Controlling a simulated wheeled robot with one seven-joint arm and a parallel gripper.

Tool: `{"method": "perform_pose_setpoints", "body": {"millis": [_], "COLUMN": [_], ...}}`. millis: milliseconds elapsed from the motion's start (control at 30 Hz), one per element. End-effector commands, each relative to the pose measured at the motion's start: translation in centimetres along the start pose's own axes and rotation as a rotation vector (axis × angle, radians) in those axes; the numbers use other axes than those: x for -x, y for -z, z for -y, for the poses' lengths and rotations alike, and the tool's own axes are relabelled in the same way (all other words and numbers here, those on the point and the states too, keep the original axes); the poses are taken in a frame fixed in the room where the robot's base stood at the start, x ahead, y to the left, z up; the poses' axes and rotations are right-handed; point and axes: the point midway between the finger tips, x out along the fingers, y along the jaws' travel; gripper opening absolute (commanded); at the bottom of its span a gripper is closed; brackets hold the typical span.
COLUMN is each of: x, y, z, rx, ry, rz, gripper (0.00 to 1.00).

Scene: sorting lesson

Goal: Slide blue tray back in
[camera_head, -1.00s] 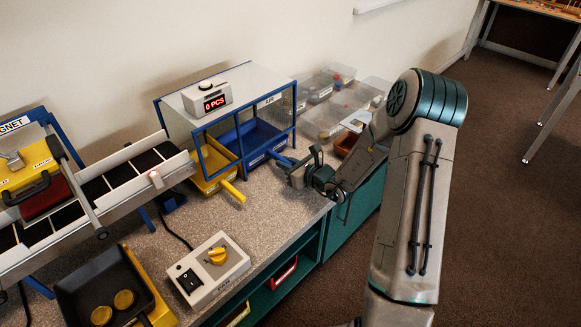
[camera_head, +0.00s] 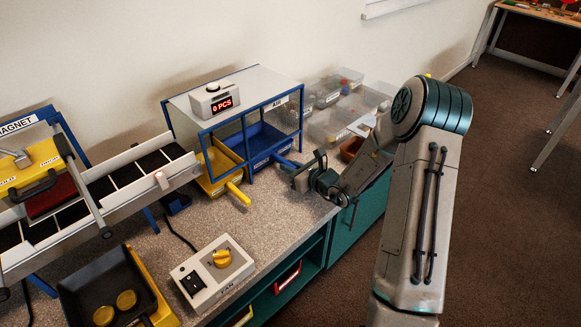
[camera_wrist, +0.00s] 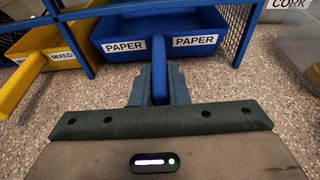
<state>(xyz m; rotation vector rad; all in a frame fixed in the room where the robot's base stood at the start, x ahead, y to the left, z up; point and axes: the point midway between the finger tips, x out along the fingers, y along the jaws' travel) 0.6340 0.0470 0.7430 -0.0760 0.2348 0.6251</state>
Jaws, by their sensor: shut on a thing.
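The blue tray (camera_head: 264,138) sits in the right bay of the blue-framed clear cabinet (camera_head: 238,112). In the wrist view its front (camera_wrist: 160,42) carries two PAPER labels, and its blue handle (camera_wrist: 159,70) points toward me. My gripper (camera_head: 298,173) is at the handle, in front of the cabinet. In the wrist view my gripper (camera_wrist: 159,88) has its fingers on both sides of the handle, shut on it. The handle's near end is hidden by the gripper body.
The yellow tray (camera_head: 217,168) labelled MIXED is left of the blue tray, its handle sticking out over the counter. A FAN control box (camera_head: 212,268) stands nearer me. Clear bins (camera_head: 340,112) are right of the cabinet. A conveyor (camera_head: 100,195) is at left.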

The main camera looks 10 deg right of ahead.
Motion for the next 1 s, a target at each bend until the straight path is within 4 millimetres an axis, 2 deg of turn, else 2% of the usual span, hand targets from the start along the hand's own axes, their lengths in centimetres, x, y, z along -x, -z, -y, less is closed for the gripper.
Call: {"method": "perform_pose_setpoints", "body": {"millis": [367,400,467,767,867,1000], "x": [-0.1,-0.1,-0.1,0.1,0.9,3.3], "y": [0.2,0.2,0.2,0.2,0.2,0.2], "z": [0.0,0.0,0.0,0.0,0.1,0.1], "rx": [0.000,0.000,0.000,0.000,0.000,0.000], "ry": [0.000,0.000,0.000,0.000,0.001,0.004], "rz": [0.001,0.001,0.001,-0.001,-0.001,-0.001], "gripper": [0.00,0.25,0.40,0.40,0.40,0.40]}}
